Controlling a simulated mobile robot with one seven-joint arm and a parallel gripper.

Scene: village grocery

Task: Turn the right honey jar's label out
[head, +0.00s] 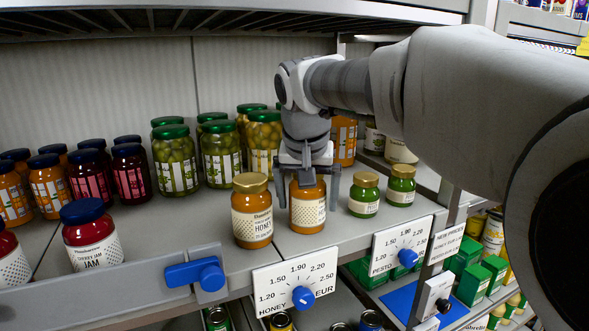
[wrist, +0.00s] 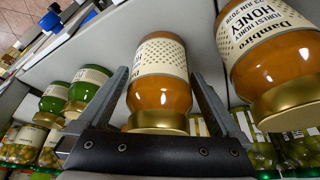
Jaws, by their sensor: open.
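Two honey jars with gold lids stand near the shelf's front edge. The left honey jar (head: 252,212) shows its label with the word HONEY facing out. The right honey jar (head: 307,207) shows a label side with a dotted pattern and small print; its lid is hidden by my gripper in the head view. My gripper (head: 306,196) is over the right jar from above, fingers apart on both sides of it. In the wrist view the right jar (wrist: 160,88) sits between the two open fingers (wrist: 163,92), with gaps visible; the left jar (wrist: 272,58) is close beside one finger.
Green pesto jars (head: 364,195) stand just right of my gripper. Tall pickle jars (head: 221,153) stand behind. A cherry jam jar (head: 91,236) is at left. A price rail with a blue knob (head: 303,297) and a blue clip (head: 196,274) runs along the front.

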